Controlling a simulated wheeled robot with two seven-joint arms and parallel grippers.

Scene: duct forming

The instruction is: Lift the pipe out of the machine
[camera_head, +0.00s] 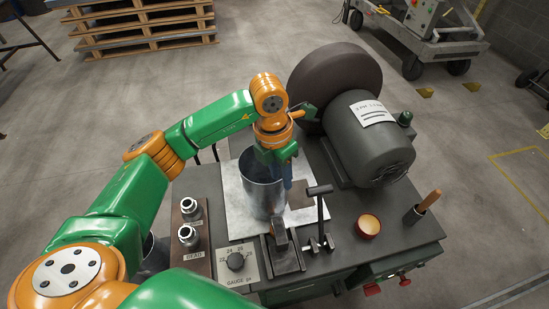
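The pipe (262,197) is a shiny grey metal cylinder. It stands roughly upright on the pale plate of the machine (240,222), in the middle of the bench. My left arm reaches in from the lower left, and its wrist is above the pipe's upper end. My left gripper (284,158) is at the pipe's top right rim, partly hidden by the wrist. I cannot tell whether its fingers are open or closed on the rim. My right gripper is not in view.
A large dark wheel (335,78) and a grey motor (369,140) stand behind and right of the pipe. A black lever (320,215) rises close by at the right.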

